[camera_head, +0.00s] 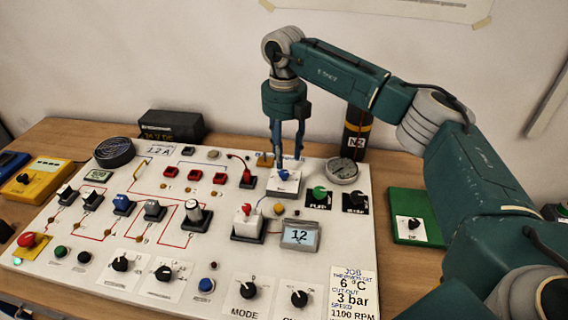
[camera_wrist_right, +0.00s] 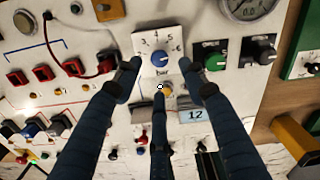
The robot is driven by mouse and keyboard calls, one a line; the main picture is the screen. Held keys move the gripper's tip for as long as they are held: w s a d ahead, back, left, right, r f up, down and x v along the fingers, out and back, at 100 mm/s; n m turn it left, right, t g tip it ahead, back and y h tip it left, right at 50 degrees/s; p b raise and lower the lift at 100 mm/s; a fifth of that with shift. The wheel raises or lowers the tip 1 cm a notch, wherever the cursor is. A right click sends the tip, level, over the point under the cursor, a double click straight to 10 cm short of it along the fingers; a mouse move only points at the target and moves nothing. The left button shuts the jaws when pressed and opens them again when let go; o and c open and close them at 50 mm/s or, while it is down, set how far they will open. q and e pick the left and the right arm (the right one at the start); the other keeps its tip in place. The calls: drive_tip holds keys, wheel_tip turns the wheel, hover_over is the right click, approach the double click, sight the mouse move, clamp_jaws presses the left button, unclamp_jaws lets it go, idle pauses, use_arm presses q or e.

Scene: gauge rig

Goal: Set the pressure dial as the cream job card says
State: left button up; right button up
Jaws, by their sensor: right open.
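The pressure dial is a blue knob (camera_wrist_right: 159,58) on a white plate marked 3, 4, 5, 6 and "bar" in the right wrist view. In the head view its blue top (camera_head: 284,175) is partly covered by my fingers. I cannot tell its pointer's setting. My right gripper (camera_head: 287,160) is open just above the dial; in the wrist view its fingertips (camera_wrist_right: 160,72) spread around the knob, with no clear contact. The cream job card (camera_head: 352,292) at the panel's front right reads 6 °C, 3 bar and 1100 RPM. My left gripper is out of view.
A display (camera_head: 300,235) reading 12 stands in front of the dial. A green knob (camera_head: 320,194) and a black knob (camera_head: 355,199) sit to its right, with a round gauge (camera_head: 342,171) behind. A red-topped switch (camera_head: 246,213) stands front left. A dark cylinder (camera_head: 355,135) stands behind.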

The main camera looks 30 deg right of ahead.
sight(284, 172)
wheel_tip(284, 172, down, 5)
drive_tip(key=shift+w+d+f+p, duration=0.1)
drive_tip(key=shift+w+f+p, duration=0.1)
drive_tip(key=shift+p, duration=0.35)
drive_tip(key=shift+s+f, duration=0.1)
drive_tip(key=shift+f, duration=0.25)
drive_tip(key=shift+c, duration=0.8)
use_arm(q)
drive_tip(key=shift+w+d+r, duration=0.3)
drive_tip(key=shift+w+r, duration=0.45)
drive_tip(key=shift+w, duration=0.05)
use_arm(e)
clamp_jaws()
